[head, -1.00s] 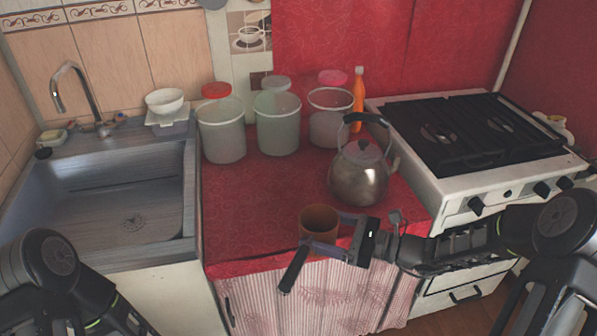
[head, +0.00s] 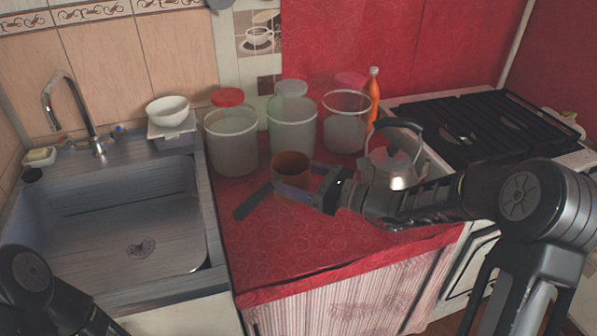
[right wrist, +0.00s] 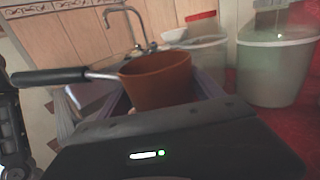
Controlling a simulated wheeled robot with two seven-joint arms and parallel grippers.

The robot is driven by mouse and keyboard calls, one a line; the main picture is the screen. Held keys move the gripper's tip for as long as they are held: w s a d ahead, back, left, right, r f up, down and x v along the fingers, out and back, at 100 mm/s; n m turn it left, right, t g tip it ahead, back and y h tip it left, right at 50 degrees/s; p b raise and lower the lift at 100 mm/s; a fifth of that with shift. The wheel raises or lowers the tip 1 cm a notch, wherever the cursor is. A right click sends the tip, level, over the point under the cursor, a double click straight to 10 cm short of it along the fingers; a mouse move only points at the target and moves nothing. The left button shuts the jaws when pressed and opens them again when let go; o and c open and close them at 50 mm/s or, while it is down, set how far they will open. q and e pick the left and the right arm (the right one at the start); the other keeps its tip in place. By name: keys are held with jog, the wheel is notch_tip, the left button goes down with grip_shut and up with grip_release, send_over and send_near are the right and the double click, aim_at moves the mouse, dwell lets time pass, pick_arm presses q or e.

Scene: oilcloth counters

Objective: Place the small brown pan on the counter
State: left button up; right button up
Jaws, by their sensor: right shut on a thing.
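The small brown pan (head: 290,168) is over the red counter (head: 300,250), in front of the clear-sided containers. Its black handle (head: 252,204) points to the lower left. My right gripper (head: 298,184) is shut on the pan, with a finger on either side of its body. In the right wrist view the pan (right wrist: 157,80) looks roughly upright between the fingers, its handle (right wrist: 50,76) pointing left. The pan's underside is hidden, so I cannot tell whether it touches the counter. My left gripper is out of view; only part of that arm shows at lower left.
Three lidded containers (head: 232,150) stand along the back. A metal kettle (head: 392,165) is partly hidden behind my right arm. The stove (head: 480,125) is at right, the sink (head: 120,215) at left. The counter's front part is clear.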

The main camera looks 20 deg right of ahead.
jog(key=shift+w+a, duration=0.2)
jog(key=shift+a, duration=0.05)
jog(key=shift+s+d+r, duration=0.15)
jog(key=shift+s+d, duration=0.05)
jog(key=shift+d, duration=0.05)
jog(key=shift+a+f, duration=0.1)
jog(key=shift+f, duration=3.05)
jog(key=shift+f, duration=1.9)
jog(key=shift+b, duration=0.3)
jog(key=o, duration=2.1)
jog(key=shift+f, duration=0.15)
